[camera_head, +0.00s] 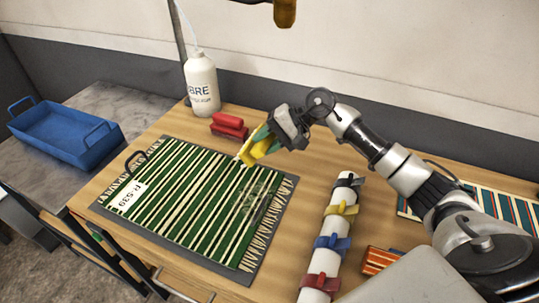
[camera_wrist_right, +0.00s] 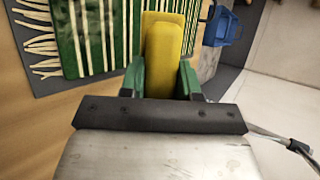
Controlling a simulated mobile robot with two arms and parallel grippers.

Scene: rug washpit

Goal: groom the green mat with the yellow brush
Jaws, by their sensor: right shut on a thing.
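The green mat (camera_head: 185,205) with cream stripes and fringed ends lies flat on a dark grey board on the wooden table. A white tag is at its left end, and a greyish patch shows near its right end. My right gripper (camera_head: 262,143) is shut on the yellow brush (camera_head: 251,153), at the mat's back right edge. In the right wrist view the yellow brush (camera_wrist_right: 170,45) sits between the green fingers (camera_wrist_right: 162,75). Whether the brush touches the mat cannot be told. My left gripper is not in view.
A red brush-like block (camera_head: 229,126) and a white bottle (camera_head: 202,84) stand behind the mat. A white roll with coloured clamps (camera_head: 333,240) lies right of it. A blue tray (camera_head: 65,131) is at left. Another striped mat (camera_head: 503,209) lies at far right.

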